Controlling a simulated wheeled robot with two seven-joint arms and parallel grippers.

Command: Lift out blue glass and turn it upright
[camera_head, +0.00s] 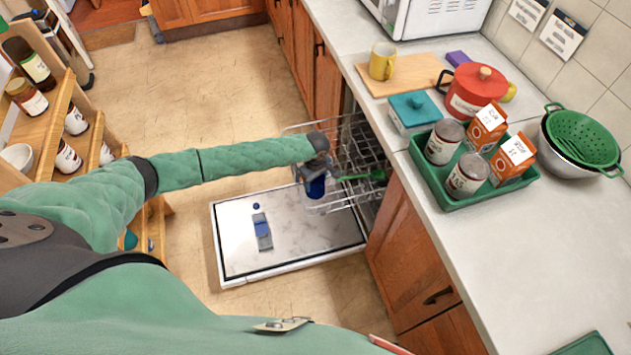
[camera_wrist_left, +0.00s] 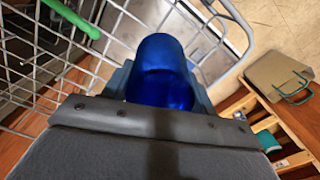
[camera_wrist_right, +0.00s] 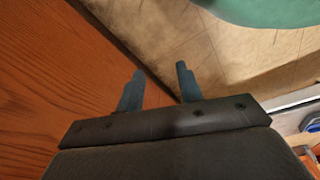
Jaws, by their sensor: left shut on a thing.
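The blue glass (camera_head: 316,187) is at the dishwasher's wire rack (camera_head: 352,150), below my left gripper (camera_head: 318,172). In the left wrist view the shiny blue glass (camera_wrist_left: 163,75) sits between the fingers of my left gripper (camera_wrist_left: 163,85), which is shut on it. Wires of the rack (camera_wrist_left: 110,30) run close around the glass there. I cannot tell from these views which end of the glass is up. My right gripper (camera_wrist_right: 160,85) shows only in its wrist view. Its two fingers are apart with nothing between them.
The open dishwasher door (camera_head: 300,255) lies flat below the rack, with a blue and grey item (camera_head: 262,232) on it. A green-handled utensil (camera_head: 365,176) is in the rack. The counter (camera_head: 545,255) has free room in front of the green tray (camera_head: 455,202).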

